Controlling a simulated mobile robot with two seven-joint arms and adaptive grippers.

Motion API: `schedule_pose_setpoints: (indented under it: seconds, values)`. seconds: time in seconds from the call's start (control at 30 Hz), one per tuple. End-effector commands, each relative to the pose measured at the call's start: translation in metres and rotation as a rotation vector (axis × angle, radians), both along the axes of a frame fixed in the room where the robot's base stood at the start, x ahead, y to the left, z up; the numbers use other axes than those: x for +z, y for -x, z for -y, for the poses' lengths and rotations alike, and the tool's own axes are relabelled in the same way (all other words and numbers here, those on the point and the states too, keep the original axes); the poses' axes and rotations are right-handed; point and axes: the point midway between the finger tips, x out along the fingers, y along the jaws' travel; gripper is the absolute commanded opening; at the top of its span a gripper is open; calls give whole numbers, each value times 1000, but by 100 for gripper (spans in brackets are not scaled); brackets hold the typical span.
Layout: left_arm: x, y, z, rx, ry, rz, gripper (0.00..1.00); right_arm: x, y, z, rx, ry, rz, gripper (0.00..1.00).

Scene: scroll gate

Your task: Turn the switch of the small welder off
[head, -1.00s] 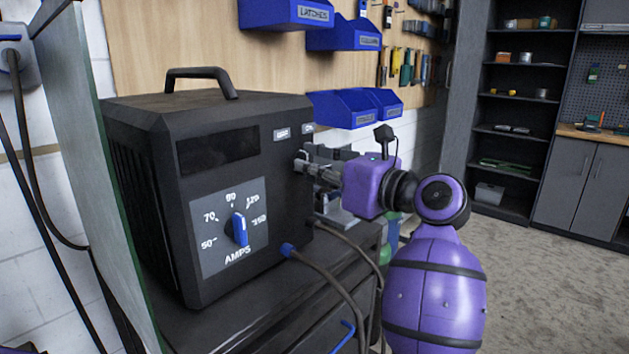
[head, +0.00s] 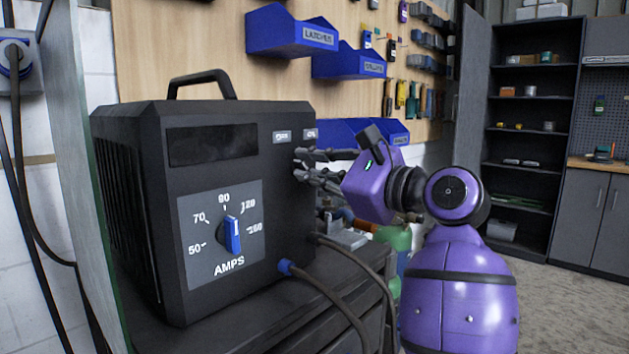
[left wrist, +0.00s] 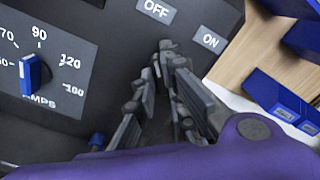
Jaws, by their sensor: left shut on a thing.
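The small welder (head: 215,120) is a black box with a top handle, a dark display and an AMPS dial. The OFF label (head: 282,136) and ON label (head: 311,134) are at the upper right of the front. My left gripper (head: 300,165) is just below them at the welder's front. In the left wrist view its fingers (left wrist: 168,50) are close together below and between OFF and ON, shut on the switch, which the fingers hide. My right gripper is not in view.
The welder stands on a dark cabinet (head: 190,338) beside a grey-green panel (head: 80,160). A cable (head: 320,290) leaves its front through a blue plug (head: 284,267). Blue bins (head: 290,32) hang on the wooden wall behind. Shelves (head: 530,110) stand at the right. Floor there is clear.

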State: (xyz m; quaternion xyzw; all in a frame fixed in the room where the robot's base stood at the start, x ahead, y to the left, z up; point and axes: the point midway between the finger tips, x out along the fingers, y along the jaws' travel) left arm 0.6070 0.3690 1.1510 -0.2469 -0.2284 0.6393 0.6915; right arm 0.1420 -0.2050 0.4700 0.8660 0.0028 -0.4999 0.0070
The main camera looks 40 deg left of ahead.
Motion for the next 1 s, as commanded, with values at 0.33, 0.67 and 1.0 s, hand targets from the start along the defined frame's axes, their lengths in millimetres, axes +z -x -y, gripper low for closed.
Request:
schedule_pose_setpoints:
  seconds: [0.33, 0.67, 1.0]
  values:
    - [0, 0, 0, 0, 2, 30, 0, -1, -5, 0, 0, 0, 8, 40]
    - [0, 0, 0, 0, 2, 29, 25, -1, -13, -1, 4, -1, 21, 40]
    - [0, 0, 1, -1, 3, 27, 29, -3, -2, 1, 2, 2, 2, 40]
